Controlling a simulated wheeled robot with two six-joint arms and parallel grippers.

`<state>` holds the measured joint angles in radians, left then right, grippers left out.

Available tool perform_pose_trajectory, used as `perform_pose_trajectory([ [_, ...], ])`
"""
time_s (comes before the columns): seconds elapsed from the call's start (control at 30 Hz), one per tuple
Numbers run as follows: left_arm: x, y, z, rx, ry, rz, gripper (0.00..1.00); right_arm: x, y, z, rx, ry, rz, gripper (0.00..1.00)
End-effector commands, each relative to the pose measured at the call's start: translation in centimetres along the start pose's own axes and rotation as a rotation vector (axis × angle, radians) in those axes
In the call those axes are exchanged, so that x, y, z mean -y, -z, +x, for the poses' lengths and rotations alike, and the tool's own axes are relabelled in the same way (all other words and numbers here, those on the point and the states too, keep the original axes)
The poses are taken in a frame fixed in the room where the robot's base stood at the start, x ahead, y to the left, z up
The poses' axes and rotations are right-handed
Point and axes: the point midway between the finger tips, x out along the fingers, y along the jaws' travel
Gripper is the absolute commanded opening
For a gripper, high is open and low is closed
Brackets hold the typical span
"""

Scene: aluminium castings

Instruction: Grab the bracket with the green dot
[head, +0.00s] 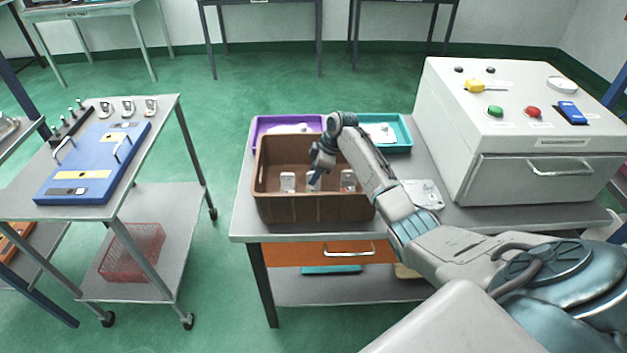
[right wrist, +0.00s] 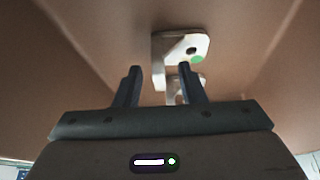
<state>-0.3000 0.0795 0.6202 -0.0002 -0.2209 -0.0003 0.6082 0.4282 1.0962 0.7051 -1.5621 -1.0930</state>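Three pale metal brackets stand in the brown bin (head: 315,208) in the head view: a left one (head: 288,183), a middle one (head: 312,186) partly covered by my gripper, and a right one (head: 348,179). My right gripper (head: 316,176) reaches down into the bin at the middle one. In the right wrist view, my right gripper (right wrist: 161,78) is open, its two dark fingers apart. A bracket with a green dot (right wrist: 172,46) lies just ahead, partly hidden by the right finger. I cannot tell whether the fingers touch it. My left gripper is not in view.
A purple tray (head: 262,127) and a teal tray (head: 403,134) sit behind the bin. A white machine (head: 540,118) with buttons stands to the right. A cart with a blue board (head: 98,165) stands to the left, across a floor gap.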

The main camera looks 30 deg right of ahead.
Motion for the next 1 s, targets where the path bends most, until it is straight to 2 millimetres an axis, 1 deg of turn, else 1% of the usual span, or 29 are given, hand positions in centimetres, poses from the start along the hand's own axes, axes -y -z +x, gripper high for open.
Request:
perform_pose_trajectory([
  [0.1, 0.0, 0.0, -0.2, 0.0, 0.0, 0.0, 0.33, 0.1, 0.0, 0.7, 0.001, 0.001, -0.001, 0.36],
  [0.3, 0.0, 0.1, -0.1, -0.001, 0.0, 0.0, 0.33, 0.0, 0.0, 0.8, 0.001, 0.0, -0.001, 0.36],
  [0.33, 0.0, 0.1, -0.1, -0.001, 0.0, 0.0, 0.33, 0.0, 0.0, 0.8, 0.001, 0.0, -0.001, 0.32],
  [0.37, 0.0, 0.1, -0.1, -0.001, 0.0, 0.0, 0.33, 0.0, 0.0, 0.8, 0.001, -0.001, -0.001, 0.27],
  [0.4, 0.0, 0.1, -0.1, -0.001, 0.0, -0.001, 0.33, 0.0, 0.0, 0.8, 0.001, -0.001, -0.001, 0.19],
  [0.5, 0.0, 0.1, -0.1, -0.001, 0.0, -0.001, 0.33, 0.0, 0.0, 0.8, 0.0, -0.001, -0.001, 0.0],
  [0.83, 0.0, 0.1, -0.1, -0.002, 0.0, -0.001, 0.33, 0.0, 0.1, 0.6, 0.0, -0.002, -0.001, 0.0],
  [0.93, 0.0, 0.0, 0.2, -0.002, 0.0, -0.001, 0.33, -0.1, 0.4, -0.1, -0.002, -0.004, -0.002, 0.0],
  [1.0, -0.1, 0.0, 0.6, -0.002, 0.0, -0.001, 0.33, -0.1, 0.8, -1.2, -0.002, -0.005, -0.004, 0.0],
])
